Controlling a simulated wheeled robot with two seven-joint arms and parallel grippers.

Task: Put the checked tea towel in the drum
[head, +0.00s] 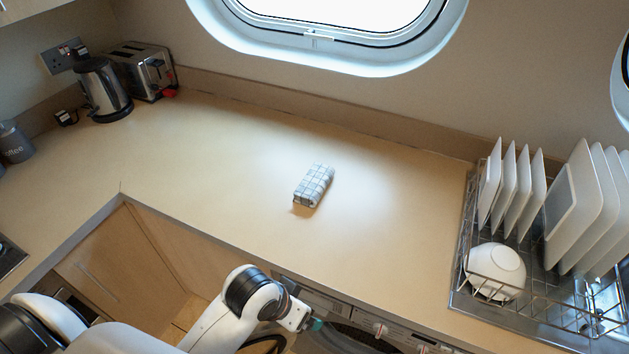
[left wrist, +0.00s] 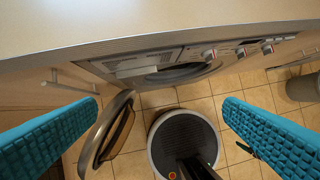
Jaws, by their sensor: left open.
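The checked tea towel (head: 314,186) is a folded white and grey bundle lying on the worktop, below the porthole window in the head view. The washing machine (head: 374,328) is under the worktop's front edge. In the left wrist view, its front panel (left wrist: 205,57) shows above a round opening (left wrist: 180,73), mostly hidden by the steep angle, so the drum's inside is not visible. Its round door (left wrist: 106,132) stands swung open. My left gripper (head: 312,324) is in front of the machine, apart from the towel; its blue fingers (left wrist: 162,105) are spread and empty. My right gripper is not in view.
A kettle (head: 104,90) and toaster (head: 150,70) stand at the back left. A dish rack (head: 462,270) with plates and a white bowl (head: 495,269) fills the right end. The worktop (head: 220,160) around the towel is clear. The worktop's front edge lies between gripper and towel.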

